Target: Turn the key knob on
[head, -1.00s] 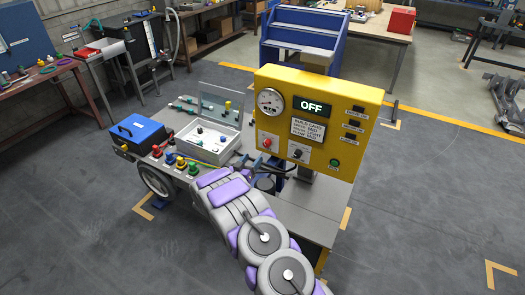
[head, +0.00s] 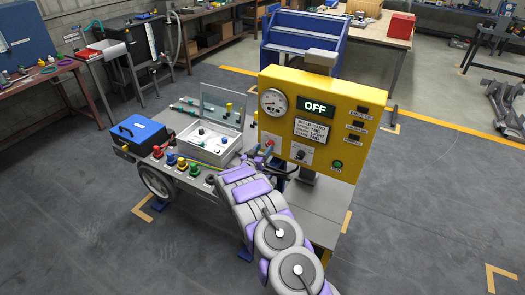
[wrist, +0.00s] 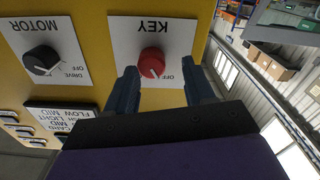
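The red key knob (wrist: 152,62) sits on a white plate marked KEY and OFF, upside down in the wrist view. Its white pointer mark is on the side by the OFF label. My gripper (wrist: 161,72) is open, with one dark finger on each side just short of the knob. I see gaps between knob and fingers. In the head view my gripper (head: 266,158) is at the lower left of the yellow panel (head: 375,115), close to the red knob (head: 269,143). The panel display (head: 317,107) reads OFF.
A black motor knob (wrist: 42,60) is beside the key knob. A round gauge (head: 273,102) and a green button (head: 338,164) are on the panel. The cart (head: 320,205) below carries a blue box (head: 138,130), an open case (head: 209,152) and several coloured knobs.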

